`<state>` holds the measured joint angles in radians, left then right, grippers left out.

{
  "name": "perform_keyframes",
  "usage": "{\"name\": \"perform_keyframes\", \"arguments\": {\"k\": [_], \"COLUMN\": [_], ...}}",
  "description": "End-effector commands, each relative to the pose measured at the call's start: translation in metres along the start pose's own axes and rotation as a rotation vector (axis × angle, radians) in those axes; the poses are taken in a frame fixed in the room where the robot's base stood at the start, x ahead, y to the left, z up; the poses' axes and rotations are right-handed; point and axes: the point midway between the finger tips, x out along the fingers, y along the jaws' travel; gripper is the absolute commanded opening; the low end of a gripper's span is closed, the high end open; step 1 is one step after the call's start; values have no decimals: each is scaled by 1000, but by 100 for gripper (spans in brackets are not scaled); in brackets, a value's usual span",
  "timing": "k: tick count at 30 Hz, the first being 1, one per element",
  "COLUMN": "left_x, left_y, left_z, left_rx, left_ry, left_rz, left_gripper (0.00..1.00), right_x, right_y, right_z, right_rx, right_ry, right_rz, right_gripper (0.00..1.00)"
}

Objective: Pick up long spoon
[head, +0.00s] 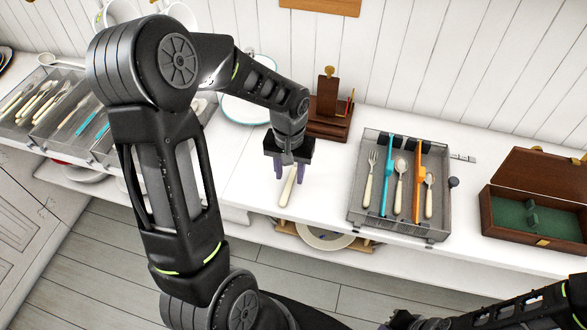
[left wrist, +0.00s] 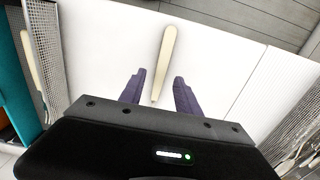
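A utensil with a cream handle (head: 287,190) lies on the white counter below my left gripper (head: 291,172). In the left wrist view the handle (left wrist: 167,50) runs down between the two purple fingers of my left gripper (left wrist: 162,90), which are apart. Its other end is hidden by the gripper, so I cannot tell whether it is the long spoon. A longer cream-handled spoon (head: 398,190) and a shorter one (head: 429,198) lie in the right mesh tray (head: 443,218). My right arm shows at the lower right; its fingers cannot be made out.
The right tray also holds a fork (head: 370,178) and blue and orange dividers. A wooden box (head: 510,218) stands open at far right. Trays of cutlery (head: 42,104) stand at left, with a pale ladle (head: 62,62) behind. A dark wooden stand (head: 326,122) is behind the gripper.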

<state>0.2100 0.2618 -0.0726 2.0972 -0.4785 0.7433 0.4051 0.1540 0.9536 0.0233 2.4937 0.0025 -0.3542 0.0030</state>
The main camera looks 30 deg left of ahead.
Motion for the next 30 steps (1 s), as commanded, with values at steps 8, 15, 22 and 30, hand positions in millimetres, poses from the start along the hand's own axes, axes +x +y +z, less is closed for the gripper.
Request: {"name": "perform_keyframes", "arguments": {"k": [8,15,22,30], "left_x": [19,18,18,18], "left_y": [-1,0,0,0], "left_z": [0,0,-1,0], "left_rx": [-1,-1,-1,-1], "left_ry": [1,1,1,1], "left_rz": [0,0,0,0], "left_gripper": [39,39,39,20], "right_x": [-2,-2,-2,-2], "right_y": [0,0,0,0], "right_z": [0,0,0,0], "right_rx": [1,1,1,1], "right_ry": [-1,-1,-1,-1], "right_rz": [1,1,1,1], "right_gripper": [0,0,0,0]}}
